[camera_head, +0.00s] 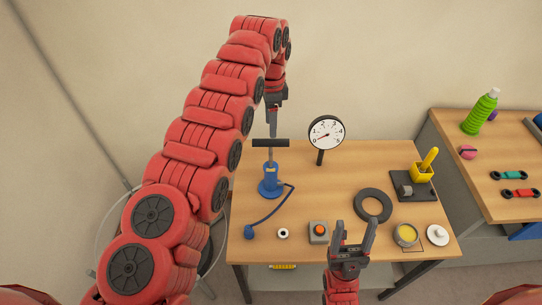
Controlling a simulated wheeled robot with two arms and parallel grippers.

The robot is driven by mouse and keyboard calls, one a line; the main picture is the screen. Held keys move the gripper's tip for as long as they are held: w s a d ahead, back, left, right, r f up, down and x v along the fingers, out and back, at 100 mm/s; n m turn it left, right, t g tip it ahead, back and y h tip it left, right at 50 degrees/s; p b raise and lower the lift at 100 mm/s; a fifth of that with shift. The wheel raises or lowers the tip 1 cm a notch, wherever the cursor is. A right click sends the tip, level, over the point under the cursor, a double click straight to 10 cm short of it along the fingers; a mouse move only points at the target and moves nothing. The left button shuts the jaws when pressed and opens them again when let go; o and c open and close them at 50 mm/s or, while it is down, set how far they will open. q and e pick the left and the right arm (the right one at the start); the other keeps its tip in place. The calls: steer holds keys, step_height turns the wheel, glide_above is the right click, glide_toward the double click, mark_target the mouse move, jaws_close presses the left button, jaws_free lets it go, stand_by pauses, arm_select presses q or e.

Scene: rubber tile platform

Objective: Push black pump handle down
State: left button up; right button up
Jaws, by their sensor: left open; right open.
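A blue hand pump (271,183) stands upright on the wooden table, towards its left side. Its black T-shaped handle (271,143) sits on top of a shaft above the blue body. A blue hose runs from the pump to the front left of the table. My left gripper (272,133) reaches over from the left and points down just above and behind the handle. I cannot tell from this view whether it touches the handle. My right gripper (354,237) is open and empty, over the front edge of the table, away from the pump.
A round gauge (326,132) stands right of the pump. A black ring (372,205), an orange button box (319,232), a yellow-topped tin (405,235) and a yellow holder (423,172) occupy the table's right and front. A second table (478,165) stands at right.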

mark_target(271, 140)
arm_select(q)
step_height(271, 140, down, 7)
steer(key=p, duration=0.3)
steer(key=shift+s+f, duration=0.1)
steer(key=shift+f, duration=0.05)
step_height(271, 140, down, 4)
steer(key=shift+r+b, duration=0.15)
steer(key=shift+b, duration=0.15)
jaws_close()
stand_by(0.9)
